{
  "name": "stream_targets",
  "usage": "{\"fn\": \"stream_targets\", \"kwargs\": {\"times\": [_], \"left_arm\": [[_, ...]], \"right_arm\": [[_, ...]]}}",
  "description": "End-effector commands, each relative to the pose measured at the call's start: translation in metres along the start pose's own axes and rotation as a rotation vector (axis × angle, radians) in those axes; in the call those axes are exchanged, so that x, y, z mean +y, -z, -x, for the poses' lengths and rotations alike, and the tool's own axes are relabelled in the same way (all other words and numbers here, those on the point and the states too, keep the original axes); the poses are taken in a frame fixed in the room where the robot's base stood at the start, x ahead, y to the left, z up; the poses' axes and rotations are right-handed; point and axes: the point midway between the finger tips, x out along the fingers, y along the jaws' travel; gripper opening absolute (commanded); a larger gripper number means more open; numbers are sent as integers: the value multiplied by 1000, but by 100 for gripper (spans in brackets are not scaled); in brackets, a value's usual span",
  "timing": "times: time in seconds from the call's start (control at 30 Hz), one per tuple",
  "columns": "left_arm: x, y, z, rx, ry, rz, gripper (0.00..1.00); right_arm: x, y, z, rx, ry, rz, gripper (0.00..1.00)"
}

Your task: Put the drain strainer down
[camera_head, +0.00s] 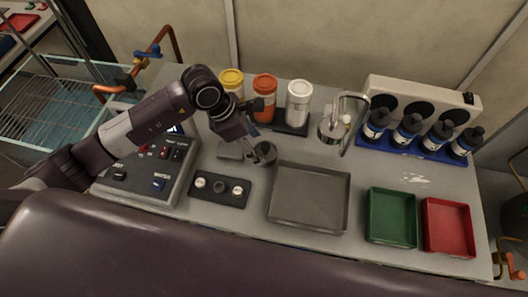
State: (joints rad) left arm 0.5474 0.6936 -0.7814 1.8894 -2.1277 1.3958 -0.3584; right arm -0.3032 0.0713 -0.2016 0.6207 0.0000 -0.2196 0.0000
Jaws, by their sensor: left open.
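My left gripper (257,150) reaches in from the left and points down, low over the grey bench top. It is open. A small dark round piece (268,154), which looks like the drain strainer, is at its fingertips, just above the upper left corner of the grey tray. The fingers partly cover this piece, and I cannot tell whether they touch it. My right gripper is not in view.
A grey tray (308,228), green tray (391,241) and red tray (449,251) stand along the front. Coloured jars (265,88), a metal tap (344,115) and a blue bottle rack (420,150) stand behind. A control box (150,170) is at left.

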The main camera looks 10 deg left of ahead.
Motion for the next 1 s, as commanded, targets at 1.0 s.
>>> {"fn": "stream_targets", "kwargs": {"times": [1.0], "left_arm": [[3, -8, -47, -1, -1, -2, 19]], "right_arm": [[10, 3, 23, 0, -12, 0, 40]]}}
